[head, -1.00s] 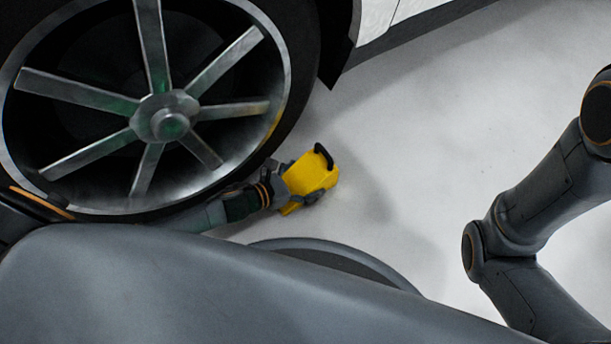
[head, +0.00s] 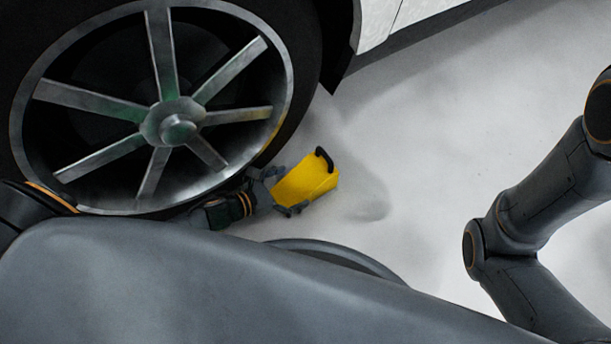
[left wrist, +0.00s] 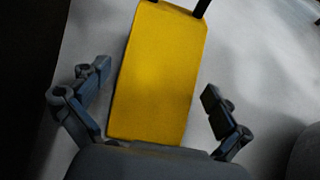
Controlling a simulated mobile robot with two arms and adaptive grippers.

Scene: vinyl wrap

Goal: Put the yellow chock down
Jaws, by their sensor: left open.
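The yellow chock (head: 307,180) with a black handle rests on the pale floor just right of the car wheel's lower edge in the head view. My left gripper (head: 280,192) is right behind it, at its left end. In the left wrist view the chock (left wrist: 157,75) stands between the two spread fingers of the left gripper (left wrist: 158,102), with a gap on both sides, so the gripper is open and not holding it. My right arm (head: 520,235) shows at the right, but its gripper is out of view.
The car wheel (head: 172,122) with metal spokes fills the upper left, close to my left arm. The white car body (head: 376,20) is above. The floor (head: 430,130) to the right of the chock is clear.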

